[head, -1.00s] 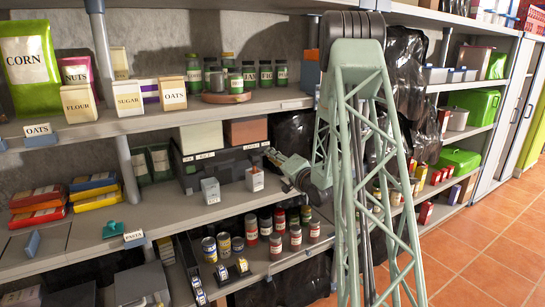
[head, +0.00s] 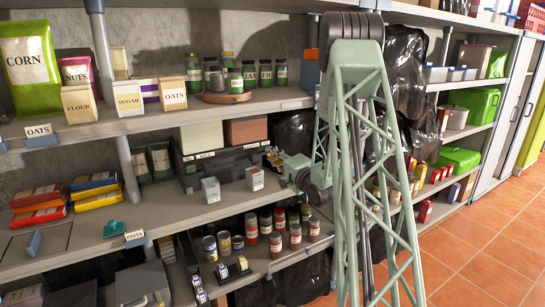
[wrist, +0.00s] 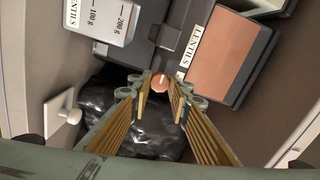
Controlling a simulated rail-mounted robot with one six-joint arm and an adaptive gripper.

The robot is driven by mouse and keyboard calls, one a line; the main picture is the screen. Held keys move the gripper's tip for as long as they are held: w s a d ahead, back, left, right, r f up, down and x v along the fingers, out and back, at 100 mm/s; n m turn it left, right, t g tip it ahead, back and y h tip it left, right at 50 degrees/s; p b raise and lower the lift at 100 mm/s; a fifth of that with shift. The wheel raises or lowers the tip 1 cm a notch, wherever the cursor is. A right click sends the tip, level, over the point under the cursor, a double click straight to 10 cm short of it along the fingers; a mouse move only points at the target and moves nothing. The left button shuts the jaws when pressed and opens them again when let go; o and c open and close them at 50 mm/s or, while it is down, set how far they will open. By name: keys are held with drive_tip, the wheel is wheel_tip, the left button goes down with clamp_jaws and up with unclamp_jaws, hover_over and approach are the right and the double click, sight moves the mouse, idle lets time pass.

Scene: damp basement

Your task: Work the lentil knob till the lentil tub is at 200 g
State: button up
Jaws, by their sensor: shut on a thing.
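The lentil knob (wrist: 160,83) is a small reddish-orange disc with a pale pointer line, seen in the wrist view between my fingertips. My gripper (wrist: 158,90) is shut on it; in the head view my gripper (head: 272,153) is at the right end of the dark dispenser (head: 228,163). The lentil tub (wrist: 100,17) is pale, with 100 g and 200 g marks and a LENTILS label. In the head view, the lentil tub (head: 255,179) stands before the dispenser. I cannot make out its fill level. The lentil hopper (wrist: 235,62) has a brown face and a LENTILS label.
A second pale tub (head: 211,190) stands left of the lentil tub. Jars and cans (head: 252,232) crowd the shelf below. Black plastic sheeting (wrist: 105,100) hangs behind the shelf. A white knob-like fitting (wrist: 70,117) shows at left in the wrist view.

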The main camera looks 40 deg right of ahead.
drive_tip(key=o, duration=0.9)
drive_tip(key=shift+c, duration=0.2)
drive_tip(key=shift+s, duration=0.1)
drive_tip(key=s+a, duration=0.2)
drive_tip(key=s, duration=0.9)
drive_tip(key=shift+s+a, duration=0.15)
drive_tip(key=shift+s, duration=0.15)
